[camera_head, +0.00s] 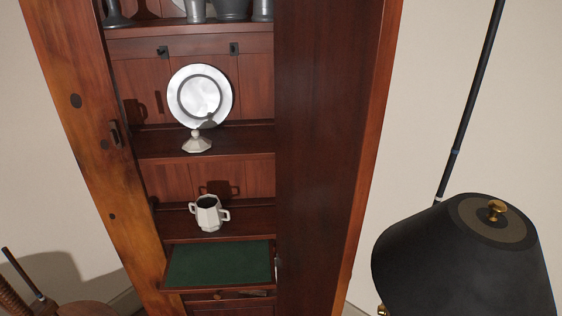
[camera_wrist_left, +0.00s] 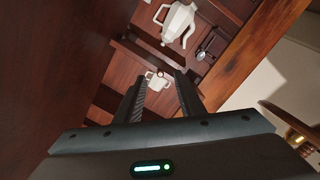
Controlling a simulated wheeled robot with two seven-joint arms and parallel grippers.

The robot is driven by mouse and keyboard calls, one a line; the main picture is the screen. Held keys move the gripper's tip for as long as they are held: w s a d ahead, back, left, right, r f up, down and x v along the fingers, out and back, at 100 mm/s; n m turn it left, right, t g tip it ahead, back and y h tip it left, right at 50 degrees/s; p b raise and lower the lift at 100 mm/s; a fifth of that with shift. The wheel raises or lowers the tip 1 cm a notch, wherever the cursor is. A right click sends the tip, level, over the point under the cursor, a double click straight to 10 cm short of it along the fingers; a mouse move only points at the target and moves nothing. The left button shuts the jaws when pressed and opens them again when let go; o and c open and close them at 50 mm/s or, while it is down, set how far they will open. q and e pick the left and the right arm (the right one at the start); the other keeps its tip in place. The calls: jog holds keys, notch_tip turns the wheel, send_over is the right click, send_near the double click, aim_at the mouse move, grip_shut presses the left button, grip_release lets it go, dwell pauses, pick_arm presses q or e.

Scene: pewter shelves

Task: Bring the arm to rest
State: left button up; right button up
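My left gripper (camera_wrist_left: 160,79) shows in the left wrist view, its two dark fingers apart with a gap between them. A white two-handled cup (camera_wrist_left: 152,86) shows through that gap, farther off and apart from the fingers. No gripper shows in the head view. There, a white faceted two-handled mug (camera_head: 209,214) stands upright on a lower shelf of the open wooden cabinet. My right gripper is out of sight.
A silver plate (camera_head: 200,88) leans at the back of the shelf above, with a small footed piece (camera_head: 196,143) before it. Pewter vessels line the top shelf. A green-lined surface (camera_head: 220,264) lies below. A black lampshade (camera_head: 460,262) and dark rod (camera_head: 470,105) are on the right.

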pick_arm(q)
jog(key=s+d+f+m+g+h, duration=0.2)
jog(key=f+m+g, duration=0.15)
jog(key=f, duration=0.45)
jog(key=s+d+f+m+g+h, duration=0.15)
jog(key=f+m, duration=0.25)
jog(key=f, duration=0.5)
jog(key=s+a+f+m+g, duration=0.2)
jog(key=s+f+g, duration=0.1)
jog(key=s+f, duration=0.2)
jog(key=s+a+f+m+g, duration=0.1)
jog(key=s+a+f+g, duration=0.1)
jog(key=s+f, duration=0.3)
notch_tip(320, 180, down, 3)
jog(key=shift+s+a+f+m+g+y, duration=0.1)
jog(key=shift+s+a+m+g+y, duration=0.05)
jog(key=shift+a+m+g+y, duration=0.25)
